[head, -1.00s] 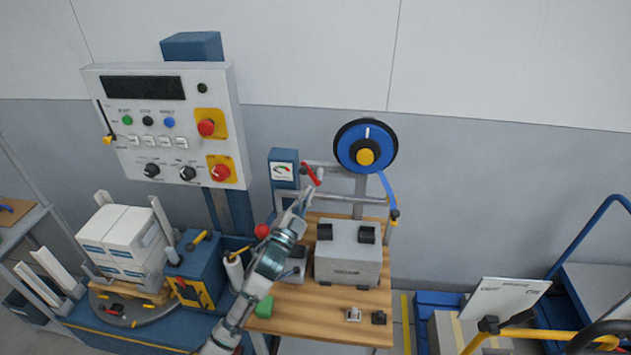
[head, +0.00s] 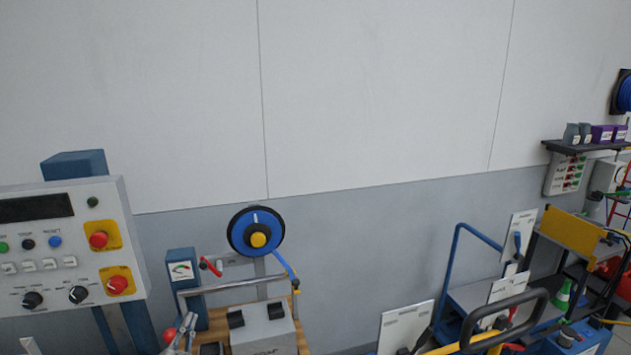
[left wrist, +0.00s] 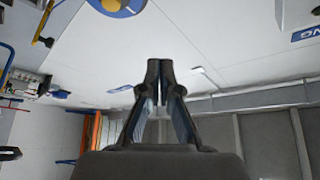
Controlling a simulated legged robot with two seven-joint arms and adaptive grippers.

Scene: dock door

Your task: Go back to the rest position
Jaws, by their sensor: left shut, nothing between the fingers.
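Most of the left arm is out of the head view. My right gripper is in neither view.
A control panel (head: 60,246) stands at the left. A strap reel (head: 256,232) and a grey box (head: 263,330) are by the bench. A cart with a black handle (head: 503,318) and a wall shelf (head: 585,148) are at the right.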

